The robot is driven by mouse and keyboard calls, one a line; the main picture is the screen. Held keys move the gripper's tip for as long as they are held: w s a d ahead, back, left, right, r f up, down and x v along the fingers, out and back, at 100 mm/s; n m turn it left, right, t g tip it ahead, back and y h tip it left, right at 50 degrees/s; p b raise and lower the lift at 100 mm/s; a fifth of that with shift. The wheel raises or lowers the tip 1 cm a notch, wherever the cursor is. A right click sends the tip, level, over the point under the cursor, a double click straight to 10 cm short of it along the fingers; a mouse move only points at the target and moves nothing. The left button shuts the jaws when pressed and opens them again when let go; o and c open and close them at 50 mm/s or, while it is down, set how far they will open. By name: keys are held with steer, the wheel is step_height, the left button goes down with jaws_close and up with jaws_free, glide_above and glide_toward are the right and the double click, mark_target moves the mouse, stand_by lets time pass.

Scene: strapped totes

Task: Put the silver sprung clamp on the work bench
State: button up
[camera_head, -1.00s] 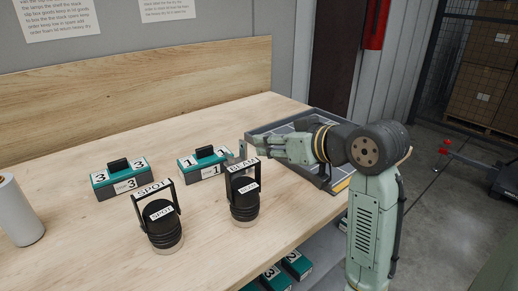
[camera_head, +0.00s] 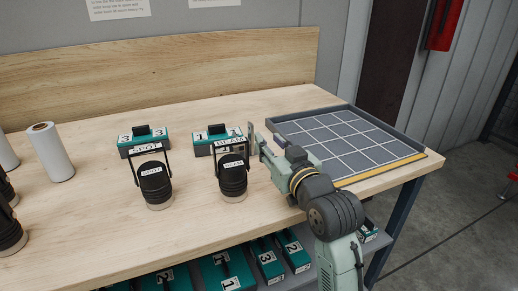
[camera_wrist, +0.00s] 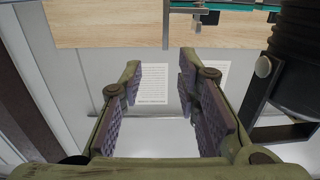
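A slim grey upright piece (camera_head: 251,137) stands on the work bench (camera_head: 110,225) between the right teal box and the grid tray. It may be the silver sprung clamp, but it is too small to be sure. In the wrist view, a thin grey bar (camera_wrist: 166,25) shows at the top, beyond the fingers. My gripper (camera_head: 262,148) is low over the bench beside the front left of the tray, close to the grey piece. In the wrist view, my gripper (camera_wrist: 160,95) is open, with nothing between its fingers.
A black lamp marked BEAM (camera_head: 232,180) stands just left of my gripper, and a SPOT lamp (camera_head: 155,185) farther left. Teal boxes (camera_head: 218,140) (camera_head: 144,141) are behind them. The grid tray (camera_head: 375,118) is empty. A white roll (camera_head: 52,155) stands at left.

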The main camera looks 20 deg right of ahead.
mark_target(251, 123)
steer(key=w, duration=0.1)
steer(key=w+p, duration=0.1)
steer(key=w, duration=0.2)
steer(key=shift+w+a+r+p, duration=0.1)
steer(key=shift+w+a+p, duration=0.15)
steer(key=shift+w+p, duration=0.1)
steer(key=w+p, duration=0.2)
steer(key=w, duration=0.1)
steer(key=w+p, duration=0.1)
steer(key=w, duration=0.1)
steer(key=shift+w+a, duration=0.25)
steer(key=shift+a, duration=0.1)
steer(key=shift+w, duration=0.35)
jaws_close()
